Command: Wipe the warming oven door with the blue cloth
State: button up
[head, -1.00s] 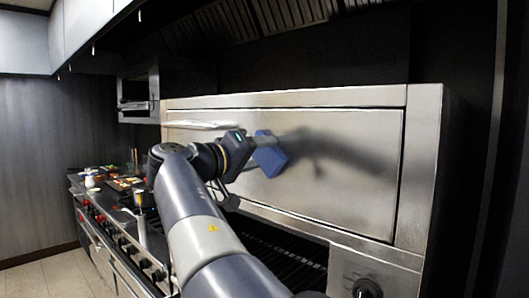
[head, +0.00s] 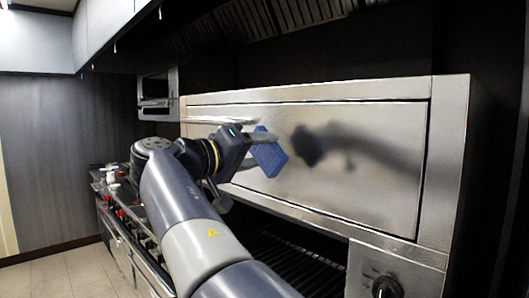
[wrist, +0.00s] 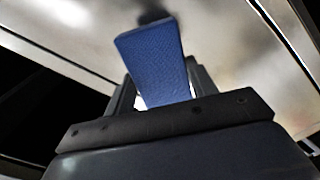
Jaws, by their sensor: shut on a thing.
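The warming oven door (head: 375,165) is a wide, shiny steel panel, closed, on the right of the head view. It also fills the upper part of the wrist view (wrist: 215,45). My gripper (head: 262,141) is in front of the door's left part, shut on the blue cloth (head: 269,158), which looks like a flat, stiff pad. In the wrist view the cloth (wrist: 155,62) sticks out from between the fingers towards the door. Its dark reflection on the door lies apart from it in the head view, so the cloth seems off the surface.
A control knob (head: 385,288) sits on the panel below the door's right end. An open dark grate (head: 290,262) lies under the door. A range (head: 125,215) with red knobs runs along the left. The tiled floor (head: 60,278) at far left is clear.

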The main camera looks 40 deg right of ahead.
jog(key=shift+a, duration=0.1)
jog(key=shift+s+a, duration=0.15)
jog(key=shift+a, duration=1.25)
